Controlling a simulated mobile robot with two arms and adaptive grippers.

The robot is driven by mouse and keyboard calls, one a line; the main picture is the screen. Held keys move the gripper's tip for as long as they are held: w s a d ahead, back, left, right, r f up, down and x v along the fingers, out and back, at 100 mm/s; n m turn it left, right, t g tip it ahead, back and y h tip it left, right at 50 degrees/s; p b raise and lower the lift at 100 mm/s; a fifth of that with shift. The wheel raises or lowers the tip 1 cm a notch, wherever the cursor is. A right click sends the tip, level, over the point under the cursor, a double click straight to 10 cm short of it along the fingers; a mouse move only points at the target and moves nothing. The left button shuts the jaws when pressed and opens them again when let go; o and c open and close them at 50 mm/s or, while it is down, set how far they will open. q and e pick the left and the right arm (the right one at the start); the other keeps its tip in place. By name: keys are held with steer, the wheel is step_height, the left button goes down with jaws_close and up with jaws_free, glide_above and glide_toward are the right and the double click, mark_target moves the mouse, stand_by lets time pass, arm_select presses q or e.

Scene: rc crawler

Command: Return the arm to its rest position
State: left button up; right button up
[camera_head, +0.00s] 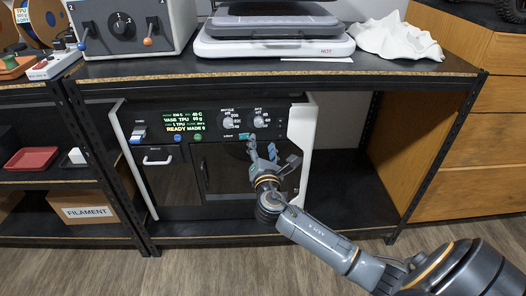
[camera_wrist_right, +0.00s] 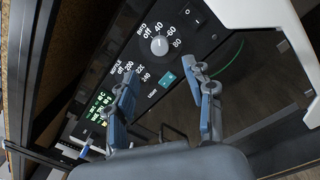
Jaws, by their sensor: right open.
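My right gripper (camera_head: 264,153) is open and empty, in front of the control panel of a dark machine with white side frames (camera_head: 306,130) on the shelf under the bench. My right arm (camera_head: 325,240) reaches up to it from the lower right. In the right wrist view the two fingers (camera_wrist_right: 162,82) stand apart, with a teal button (camera_wrist_right: 168,80) of the panel showing between their tips. Whether a fingertip touches the panel I cannot tell. My left gripper is not in view.
A dial (camera_wrist_right: 159,46) sits above the teal button. The bench top (camera_head: 400,75) overhangs the machine, and a black rack post (camera_head: 440,140) stands to the right. A box marked FILAMENT (camera_head: 88,212) is at left. The wooden floor (camera_head: 215,270) in front is clear.

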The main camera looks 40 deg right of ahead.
steer(key=shift+v, duration=1.2)
